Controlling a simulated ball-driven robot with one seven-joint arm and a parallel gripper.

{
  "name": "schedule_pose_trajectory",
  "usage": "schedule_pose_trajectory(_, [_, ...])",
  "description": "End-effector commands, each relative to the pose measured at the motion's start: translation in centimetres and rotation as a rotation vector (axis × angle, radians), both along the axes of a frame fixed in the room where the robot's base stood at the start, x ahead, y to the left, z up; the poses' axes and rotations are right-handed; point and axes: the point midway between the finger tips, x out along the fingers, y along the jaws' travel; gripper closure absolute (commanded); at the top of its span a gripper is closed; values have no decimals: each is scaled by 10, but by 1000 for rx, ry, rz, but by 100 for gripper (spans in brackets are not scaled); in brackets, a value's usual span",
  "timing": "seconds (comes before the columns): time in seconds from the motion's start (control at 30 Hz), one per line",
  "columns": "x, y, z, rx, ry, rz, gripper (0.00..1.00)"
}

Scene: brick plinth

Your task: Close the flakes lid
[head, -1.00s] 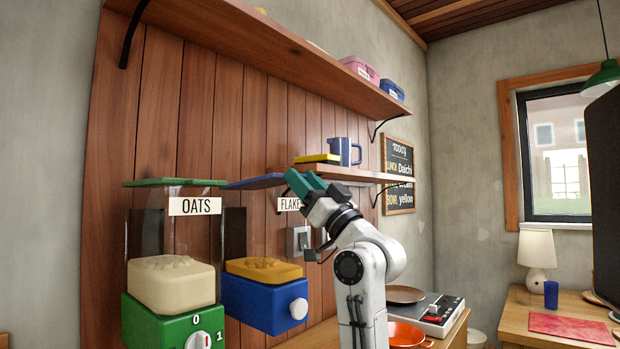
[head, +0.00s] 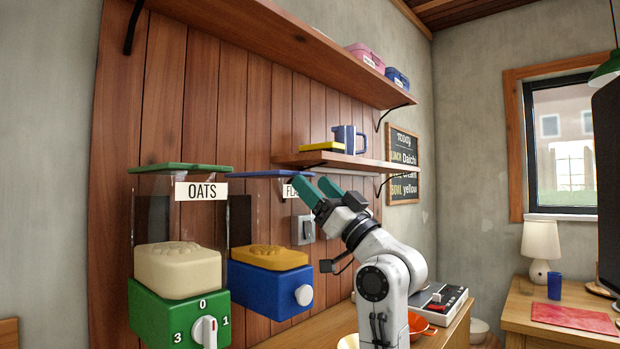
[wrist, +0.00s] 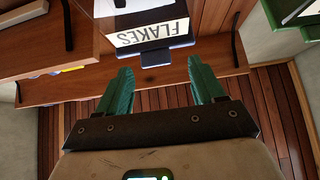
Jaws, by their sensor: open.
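My gripper (head: 310,182) is open and empty, just right of the lid, and partly covers the label in the head view. In the wrist view a gap shows between the fingers and the lid.
The oats dispenser (head: 178,313) with a green lid (head: 180,168) stands left of the flakes. A small shelf (head: 350,162) with a yellow item (head: 321,146) and blue mug (head: 349,138) is close above and behind my gripper. A switch plate (head: 304,229) is on the wall.

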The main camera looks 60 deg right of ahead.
Motion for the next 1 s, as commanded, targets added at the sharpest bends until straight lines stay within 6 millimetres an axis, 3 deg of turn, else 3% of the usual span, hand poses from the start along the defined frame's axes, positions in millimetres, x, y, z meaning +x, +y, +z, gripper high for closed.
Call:
schedule_pose_trajectory(0.1, [-22, 3, -14, -3, -9, -7, 32])
schedule_pose_trajectory(0.33, [-50, 9, -29, -8, -20, -12, 32])
schedule_pose_trajectory(1.0, [-57, 11, -32, -10, -23, -14, 32])
